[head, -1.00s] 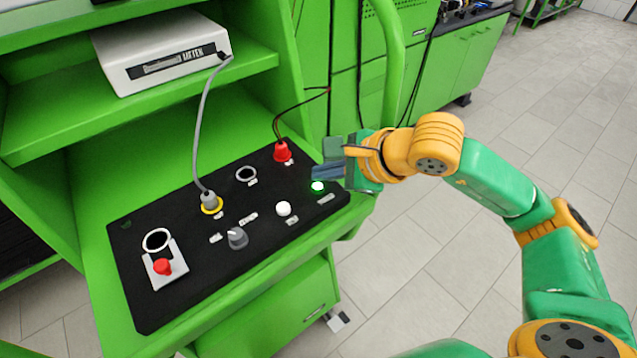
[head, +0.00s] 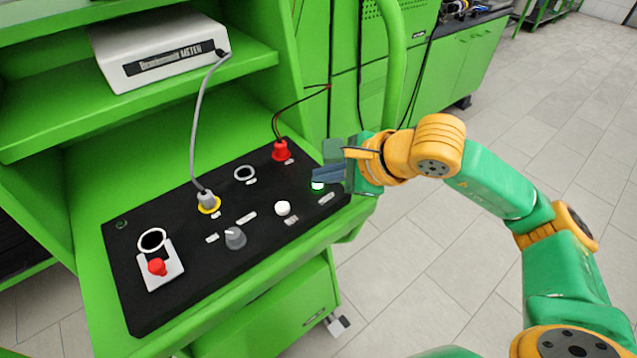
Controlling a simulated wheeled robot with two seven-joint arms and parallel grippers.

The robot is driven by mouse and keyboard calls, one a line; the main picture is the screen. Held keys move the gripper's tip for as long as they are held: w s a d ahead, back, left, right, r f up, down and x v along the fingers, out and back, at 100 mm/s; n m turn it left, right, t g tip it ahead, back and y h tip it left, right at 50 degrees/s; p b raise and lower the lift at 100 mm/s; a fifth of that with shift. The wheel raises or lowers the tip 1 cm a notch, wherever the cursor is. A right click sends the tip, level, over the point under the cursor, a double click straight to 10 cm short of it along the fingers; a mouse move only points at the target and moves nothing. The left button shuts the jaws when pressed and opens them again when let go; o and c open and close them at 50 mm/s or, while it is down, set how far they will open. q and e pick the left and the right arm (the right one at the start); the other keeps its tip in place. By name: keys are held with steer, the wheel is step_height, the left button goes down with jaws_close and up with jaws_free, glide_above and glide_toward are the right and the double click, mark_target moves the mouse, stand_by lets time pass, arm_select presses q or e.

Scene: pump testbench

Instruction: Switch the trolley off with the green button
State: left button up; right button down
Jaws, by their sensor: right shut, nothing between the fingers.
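The green button (head: 317,185) glows near the right end of the black control panel (head: 190,262) on the green trolley (head: 95,205). My right gripper (head: 320,178) comes in from the right and is shut and empty. Its fingertips are at the button's upper edge in the picture and partly overlap it. I cannot tell whether they touch it. My left gripper is not in view.
The panel also holds a white button (head: 283,208), a grey knob (head: 235,238), a red stop button (head: 157,267), a grey plug (head: 207,198) and a red plug (head: 281,151), both with cables. A white meter (head: 160,50) stands on the shelf above. Tiled floor lies free at right.

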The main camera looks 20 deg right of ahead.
steer(key=shift+f+b, duration=0.35)
steer(key=shift+b, duration=0.05)
steer(key=shift+r, duration=0.1)
stand_by(0.3)
steer(key=shift+r+p, duration=0.55)
steer(key=shift+r, duration=0.25)
step_height(320, 180, up, 6)
steer(key=p, duration=0.4)
